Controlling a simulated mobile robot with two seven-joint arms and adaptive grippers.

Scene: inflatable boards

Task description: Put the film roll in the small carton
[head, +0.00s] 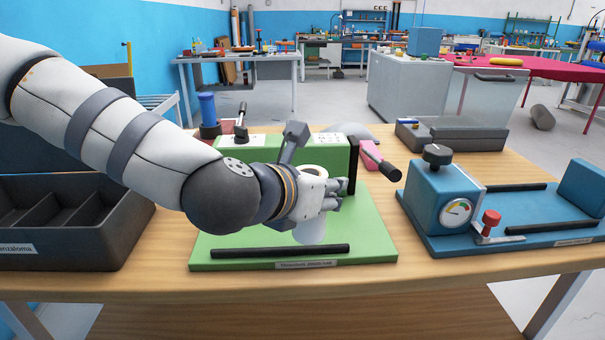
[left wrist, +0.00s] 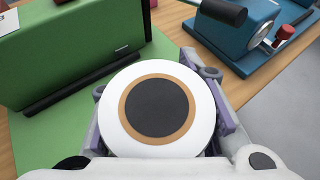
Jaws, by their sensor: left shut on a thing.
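The film roll (head: 309,231) is a white cylinder with a brown core ring. It stands upright in my left gripper (head: 322,195), over the green base plate of a machine. The fingers cover its middle in the head view. In the left wrist view the round top of the film roll (left wrist: 186,85) faces the camera, with my left gripper's fingers (left wrist: 160,112) on both sides of it. I cannot tell whether its bottom touches the plate. I cannot make out a small carton for sure in either view. My right gripper is not in view.
The green machine (head: 335,258) has a black bar along its front and an upright block behind the roll. A blue machine (head: 440,200) with a gauge stands to the right. A dark compartment bin (head: 60,255) stands at the left. Bare wooden table shows along the front edge.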

